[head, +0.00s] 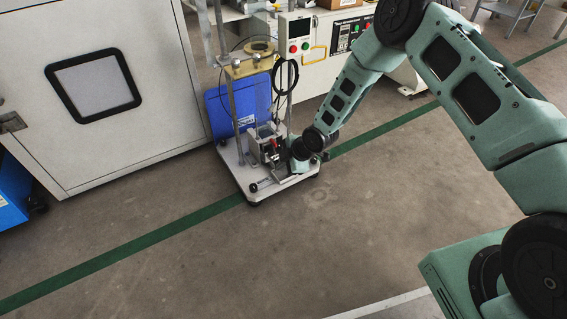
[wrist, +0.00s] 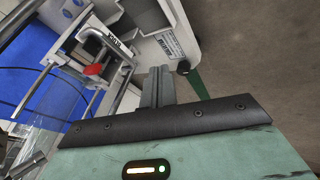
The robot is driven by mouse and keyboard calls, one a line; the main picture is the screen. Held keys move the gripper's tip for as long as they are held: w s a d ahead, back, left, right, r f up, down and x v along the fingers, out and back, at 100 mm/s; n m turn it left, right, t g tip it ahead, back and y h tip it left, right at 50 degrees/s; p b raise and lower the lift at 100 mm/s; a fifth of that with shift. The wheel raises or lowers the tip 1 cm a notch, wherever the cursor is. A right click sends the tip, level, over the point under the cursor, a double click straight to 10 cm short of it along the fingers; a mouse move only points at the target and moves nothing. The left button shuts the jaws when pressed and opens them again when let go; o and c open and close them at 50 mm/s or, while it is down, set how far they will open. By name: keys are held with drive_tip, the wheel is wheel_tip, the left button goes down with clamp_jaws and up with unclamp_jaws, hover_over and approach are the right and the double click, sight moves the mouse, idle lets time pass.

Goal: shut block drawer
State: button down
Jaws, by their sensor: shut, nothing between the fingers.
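The tile tester stands on the floor, with a pale base plate (head: 245,180) and upright metal rods. A metal block assembly (head: 262,140) with a red part sits on that plate; I take it to hold the block drawer. I cannot tell how far the drawer is out. My gripper (wrist: 158,74) is shut and empty, its grey fingers together in the wrist view. In the head view my wrist is at the right side of the block assembly. The red part (wrist: 93,70) and metal bars show left of the fingers in the wrist view. Contact cannot be told.
A blue panel (head: 228,112) stands behind the tester. A large white cabinet (head: 100,130) is at left, and a bench with a control box (head: 298,38) is behind. A green line (head: 160,235) crosses the floor. The floor in front is clear.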

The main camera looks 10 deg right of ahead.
drive_tip(key=p+v, duration=0.5)
drive_tip(key=v, duration=0.5)
drive_tip(key=s+a+r+m+g+h+p, duration=0.15)
drive_tip(key=s+r, duration=0.25)
drive_tip(key=r, duration=0.4)
drive_tip(key=s+a+r+m+p, duration=0.2)
drive_tip(key=s+a+r, duration=0.1)
drive_tip(key=r, duration=0.5)
drive_tip(key=s+a+r+m+g+h+p, duration=0.1)
drive_tip(key=s+a+r+m, duration=0.1)
drive_tip(key=s+r, duration=0.35)
drive_tip(key=s+d+r+m+g+h+p, duration=0.2)
drive_tip(key=s+r+m+p, duration=0.3)
drive_tip(key=s+r, duration=1.4)
wheel_tip(320, 180, up, 36)
drive_tip(key=s+p, duration=0.2)
drive_tip(key=p, duration=3.5)
drive_tip(key=shift+m, duration=0.25)
